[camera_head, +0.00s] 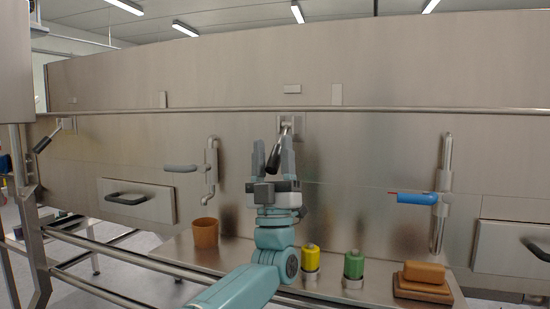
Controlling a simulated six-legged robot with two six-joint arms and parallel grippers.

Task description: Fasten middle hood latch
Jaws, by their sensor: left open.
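The middle hood latch (285,128) sits on the steel wall just under the long horizontal rail. Its lever slants down and to the left and ends in a black grip. My left gripper (273,146) is open and points up at the latch, with one finger on each side of the black grip as seen in the head view. I cannot tell whether the fingers touch the grip or are still in front of it. The lower part of the grip is partly hidden by the gripper. My right gripper is not in view.
Another latch (48,136) with a black grip is at the far left. A blue-handled valve (412,198) and a grey-handled valve (190,168) flank my arm. The shelf below holds a brown cup (205,233), yellow bottle (310,258), green bottle (354,265) and brown blocks (423,273).

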